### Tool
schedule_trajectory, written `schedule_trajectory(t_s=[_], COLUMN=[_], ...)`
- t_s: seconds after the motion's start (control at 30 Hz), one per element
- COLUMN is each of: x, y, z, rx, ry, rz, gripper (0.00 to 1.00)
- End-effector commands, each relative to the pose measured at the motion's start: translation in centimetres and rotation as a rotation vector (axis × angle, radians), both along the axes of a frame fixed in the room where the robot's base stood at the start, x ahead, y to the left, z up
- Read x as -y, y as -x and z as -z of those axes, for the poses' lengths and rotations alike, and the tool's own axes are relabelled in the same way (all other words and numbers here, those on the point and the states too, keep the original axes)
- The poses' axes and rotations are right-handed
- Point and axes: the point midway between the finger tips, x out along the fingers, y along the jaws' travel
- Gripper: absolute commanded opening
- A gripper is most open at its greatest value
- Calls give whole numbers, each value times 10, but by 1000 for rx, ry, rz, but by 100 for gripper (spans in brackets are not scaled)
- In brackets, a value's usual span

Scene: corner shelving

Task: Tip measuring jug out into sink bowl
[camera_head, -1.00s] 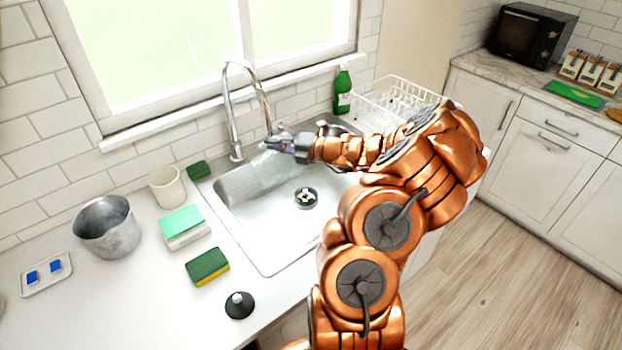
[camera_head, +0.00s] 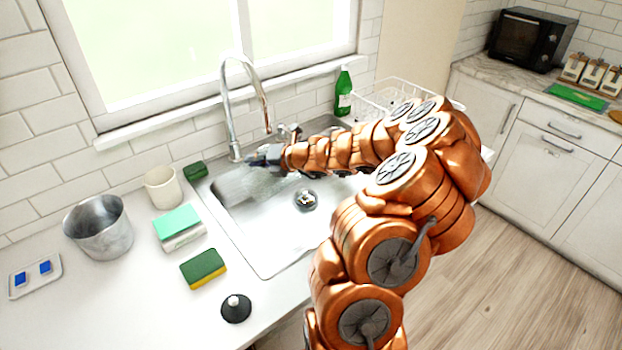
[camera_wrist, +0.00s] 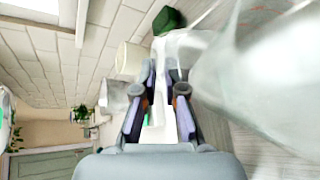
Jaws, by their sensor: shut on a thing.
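The clear measuring jug (camera_head: 240,186) is over the left part of the sink bowl (camera_head: 265,262), below the tap. My gripper (camera_head: 264,156) is shut on its handle, at the back of the bowl. In the wrist view the jug (camera_wrist: 262,85) fills the right side, large and see-through, and its pale handle passes between the fingertips of my gripper (camera_wrist: 163,80). The jug's exact tilt, and whether anything is inside it, I cannot tell. The bowl's drain (camera_head: 306,200) is visible to the right of the jug.
A curved tap (camera_head: 228,110) stands close behind my gripper. On the left counter are a metal pot (camera_head: 99,230), a cream cup (camera_head: 161,187), sponges (camera_head: 203,268) and a black stopper (camera_head: 236,308). A green bottle (camera_head: 343,92) and white dish rack (camera_head: 385,98) stand behind my arm.

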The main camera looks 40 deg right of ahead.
Motion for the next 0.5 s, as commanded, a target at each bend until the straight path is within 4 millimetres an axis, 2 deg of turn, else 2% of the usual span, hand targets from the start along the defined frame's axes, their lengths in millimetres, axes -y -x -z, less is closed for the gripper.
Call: schedule_trajectory(t_s=[0.5], x=[-23], y=[-9], z=[40], rx=[-91], ry=[231], rz=[-4], gripper=[0])
